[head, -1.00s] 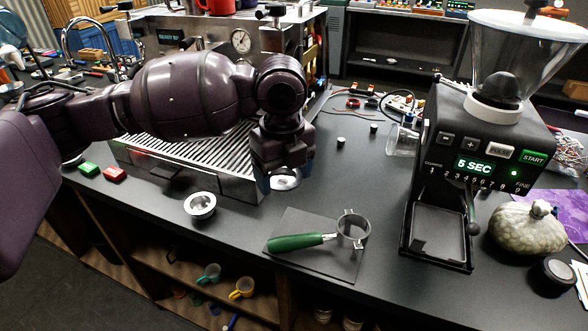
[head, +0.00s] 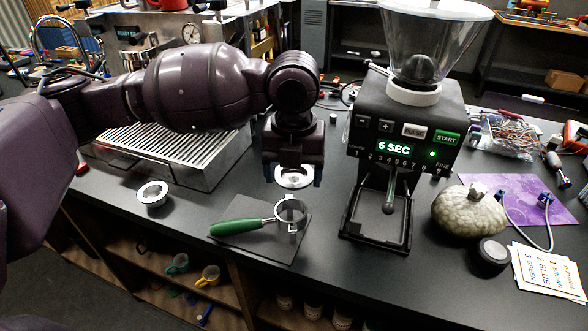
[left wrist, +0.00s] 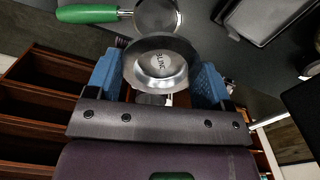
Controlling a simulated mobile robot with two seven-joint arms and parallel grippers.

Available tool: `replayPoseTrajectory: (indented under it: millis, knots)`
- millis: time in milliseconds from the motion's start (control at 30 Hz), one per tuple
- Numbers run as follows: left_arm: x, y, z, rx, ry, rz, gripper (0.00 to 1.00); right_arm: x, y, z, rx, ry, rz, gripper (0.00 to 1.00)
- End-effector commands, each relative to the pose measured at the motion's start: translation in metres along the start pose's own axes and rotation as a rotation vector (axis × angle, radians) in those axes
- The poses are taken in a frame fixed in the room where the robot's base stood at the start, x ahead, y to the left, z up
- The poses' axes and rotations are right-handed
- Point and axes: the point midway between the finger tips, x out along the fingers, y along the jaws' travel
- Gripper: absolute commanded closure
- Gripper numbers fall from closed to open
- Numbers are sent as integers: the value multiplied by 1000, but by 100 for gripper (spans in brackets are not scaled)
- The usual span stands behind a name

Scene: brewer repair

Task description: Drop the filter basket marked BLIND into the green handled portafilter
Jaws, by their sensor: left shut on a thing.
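My left gripper (head: 293,180) is shut on a round metal filter basket (head: 294,176), held above the counter just behind the portafilter ring. In the left wrist view the basket (left wrist: 158,64) sits between the blue fingers, and lettering that seems to read BLIND shows inside it. The green handled portafilter (head: 240,227) lies on a dark mat, its handle to the left and its open metal ring to the right. It also shows in the left wrist view (left wrist: 90,14), its ring partly behind the basket. My right gripper is not in view.
A second metal basket (head: 152,194) stands on the counter at left, by the espresso machine (head: 170,150). The grinder (head: 405,140) stands close on the right of the mat (head: 262,246). A pale gourd (head: 468,212) is further right.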

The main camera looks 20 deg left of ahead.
Motion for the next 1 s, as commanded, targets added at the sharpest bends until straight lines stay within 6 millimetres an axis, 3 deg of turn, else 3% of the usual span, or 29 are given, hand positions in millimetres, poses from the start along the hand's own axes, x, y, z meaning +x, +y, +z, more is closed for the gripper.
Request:
replayPoseTrajectory:
  millis: [367, 1000]
  knots:
    - [9, 0, 0, 49, 2, 1, 48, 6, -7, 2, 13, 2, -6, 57]
    - [51, 0, 1, 46, 2, 2, 48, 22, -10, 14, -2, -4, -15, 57]
